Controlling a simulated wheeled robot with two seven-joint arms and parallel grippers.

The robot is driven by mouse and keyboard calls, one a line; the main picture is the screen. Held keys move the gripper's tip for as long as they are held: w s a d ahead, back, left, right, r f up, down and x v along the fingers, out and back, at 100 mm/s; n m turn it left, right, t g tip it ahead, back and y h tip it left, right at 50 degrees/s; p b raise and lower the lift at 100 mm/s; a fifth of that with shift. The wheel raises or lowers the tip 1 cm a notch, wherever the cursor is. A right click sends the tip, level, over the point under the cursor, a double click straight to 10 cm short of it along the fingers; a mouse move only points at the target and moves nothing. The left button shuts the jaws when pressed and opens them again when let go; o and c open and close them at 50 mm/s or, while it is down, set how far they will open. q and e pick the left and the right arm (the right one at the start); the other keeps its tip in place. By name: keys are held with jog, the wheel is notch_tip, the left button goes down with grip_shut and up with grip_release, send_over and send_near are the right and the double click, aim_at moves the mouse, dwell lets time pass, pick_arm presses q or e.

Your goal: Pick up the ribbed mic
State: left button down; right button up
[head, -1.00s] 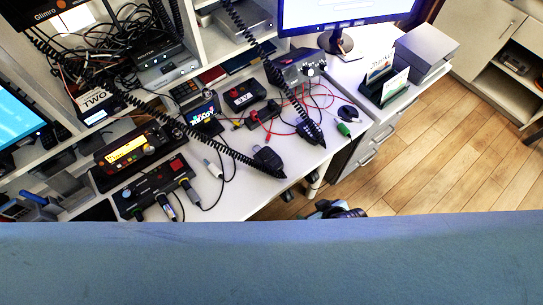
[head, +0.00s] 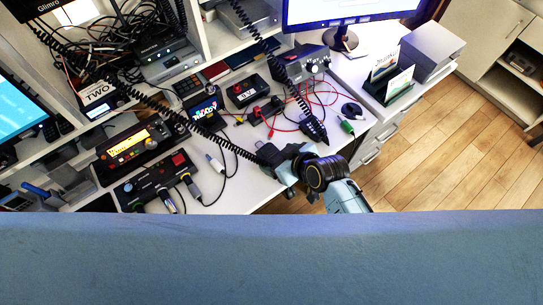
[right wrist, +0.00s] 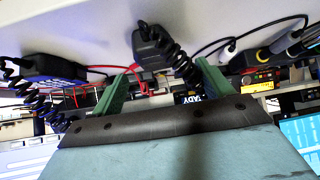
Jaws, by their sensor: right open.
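Two black hand mics on coiled cords lie near the desk's front edge. One mic (head: 267,153) is right at my right gripper (head: 280,163). The other mic (head: 313,129) lies farther right and back. I cannot tell for sure which one is the ribbed mic. In the right wrist view the nearer mic (right wrist: 150,46) appears between the lines of my two green fingers, beyond their tips, with its cord trailing between them. My right gripper (right wrist: 162,78) is open and empty. The other mic (right wrist: 45,68) is off to the left there. My left gripper is not in view.
Control boxes, including a radio with a yellow display (head: 130,146), crowd the left of the desk. A monitor (head: 345,10) stands behind. A blue surface (head: 270,255) fills the bottom.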

aim_at(271, 154)
jog(key=shift+b+x, duration=0.75)
jog(key=shift+x, duration=2)
jog(key=shift+w+d, duration=0.15)
jog(key=shift+c, duration=0.3)
jog(key=shift+r, duration=0.1)
jog(key=c, duration=1.1)
